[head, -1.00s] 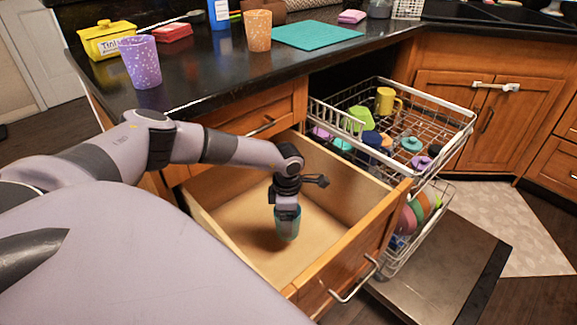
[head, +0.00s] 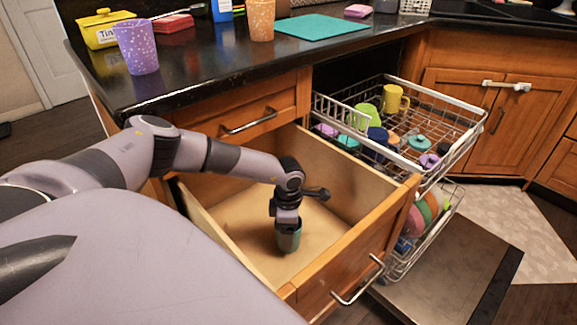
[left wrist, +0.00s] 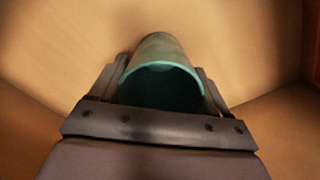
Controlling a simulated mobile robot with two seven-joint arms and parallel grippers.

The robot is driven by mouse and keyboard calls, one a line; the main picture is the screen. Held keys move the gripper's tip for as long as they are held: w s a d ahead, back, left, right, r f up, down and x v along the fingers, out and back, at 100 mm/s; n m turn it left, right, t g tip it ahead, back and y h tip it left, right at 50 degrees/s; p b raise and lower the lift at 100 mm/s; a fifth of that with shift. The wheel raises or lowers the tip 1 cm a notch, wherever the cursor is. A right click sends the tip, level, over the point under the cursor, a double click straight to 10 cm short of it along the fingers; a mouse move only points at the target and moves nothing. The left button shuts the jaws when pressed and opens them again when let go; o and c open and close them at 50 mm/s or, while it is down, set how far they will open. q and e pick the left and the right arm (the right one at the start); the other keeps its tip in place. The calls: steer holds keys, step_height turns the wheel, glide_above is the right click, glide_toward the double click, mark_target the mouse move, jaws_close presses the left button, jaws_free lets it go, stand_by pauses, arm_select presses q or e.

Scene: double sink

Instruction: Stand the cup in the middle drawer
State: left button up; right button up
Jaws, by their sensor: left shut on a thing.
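The teal cup (head: 289,240) is inside the open wooden drawer (head: 338,262), near its middle. My left gripper (head: 288,224) reaches down into the drawer and is shut on the cup. In the left wrist view the cup (left wrist: 160,75) sits between the two fingers (left wrist: 160,92), with its open rim toward the camera. The cup looks about upright. Whether its base touches the drawer floor I cannot tell. My right gripper is not in view.
The drawer holds nothing else that I see. A pulled-out dishwasher rack (head: 455,150) with cups stands right of it, above an open dishwasher door (head: 450,270). A purple cup (head: 137,48) and an orange cup (head: 261,20) stand on the dark counter (head: 205,68).

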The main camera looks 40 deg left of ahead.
arm_select(q)
steer(key=shift+f, duration=0.25)
steer(key=o, duration=1.1)
steer(key=shift+r, duration=0.1)
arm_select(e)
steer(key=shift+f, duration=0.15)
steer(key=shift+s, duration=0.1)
arm_select(q)
steer(key=shift+r+p, duration=0.55)
steer(key=shift+r, duration=0.1)
step_height(320, 180, up, 11)
steer(key=p, duration=1)
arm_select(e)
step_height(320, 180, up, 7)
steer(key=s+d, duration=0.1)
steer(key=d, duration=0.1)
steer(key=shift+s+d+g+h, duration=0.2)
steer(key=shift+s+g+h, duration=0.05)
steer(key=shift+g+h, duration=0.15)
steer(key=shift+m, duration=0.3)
